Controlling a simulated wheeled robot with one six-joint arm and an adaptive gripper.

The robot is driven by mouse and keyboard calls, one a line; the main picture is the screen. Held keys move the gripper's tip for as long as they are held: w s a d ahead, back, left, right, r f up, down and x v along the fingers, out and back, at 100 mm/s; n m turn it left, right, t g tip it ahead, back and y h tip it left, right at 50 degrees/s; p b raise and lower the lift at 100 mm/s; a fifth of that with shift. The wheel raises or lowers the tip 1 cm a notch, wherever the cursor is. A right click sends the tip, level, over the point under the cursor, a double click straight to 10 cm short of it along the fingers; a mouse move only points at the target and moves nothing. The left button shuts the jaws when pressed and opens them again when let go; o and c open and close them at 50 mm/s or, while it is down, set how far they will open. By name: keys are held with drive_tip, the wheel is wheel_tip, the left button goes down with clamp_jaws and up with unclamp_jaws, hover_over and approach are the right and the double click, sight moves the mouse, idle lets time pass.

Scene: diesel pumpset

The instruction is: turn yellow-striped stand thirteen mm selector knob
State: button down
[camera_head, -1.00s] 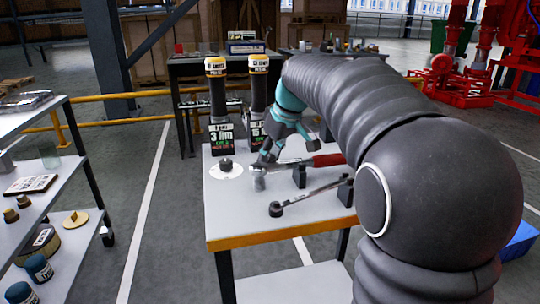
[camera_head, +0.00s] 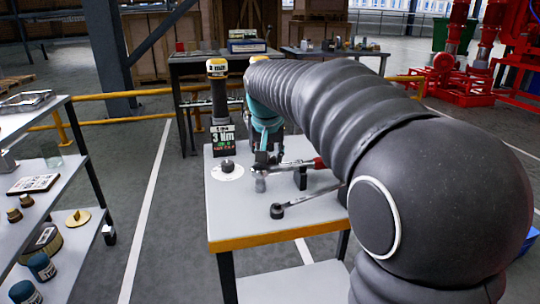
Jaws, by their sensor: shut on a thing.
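My gripper (camera_head: 268,158) points down over the far part of the yellow-edged stand (camera_head: 225,215), right of the dark knob on its white dial (camera_head: 228,166). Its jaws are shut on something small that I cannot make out. The selector knob for thirteen mm cannot be told by any readable mark; the dark knob on the dial is apart from my gripper. The gripper and arm hide the tabletop behind and to the right.
A red-handled wrench (camera_head: 319,163) lies across a black holder (camera_head: 300,178), close in front of my gripper. A grey upright piece (camera_head: 260,183) and a second wrench (camera_head: 277,211) are nearer.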

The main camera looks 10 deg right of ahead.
drive_tip(key=shift+a+m+g+h, duration=0.1)
drive_tip(key=shift+m+g+h, duration=0.35)
drive_tip(key=shift+m, duration=1.05)
drive_tip(key=c, duration=0.8)
unclamp_jaws()
drive_tip(key=shift+r, duration=0.1)
drive_tip(key=v, duration=1.1)
drive_tip(key=shift+s+a+r, duration=0.2)
drive_tip(key=shift+r, duration=0.1)
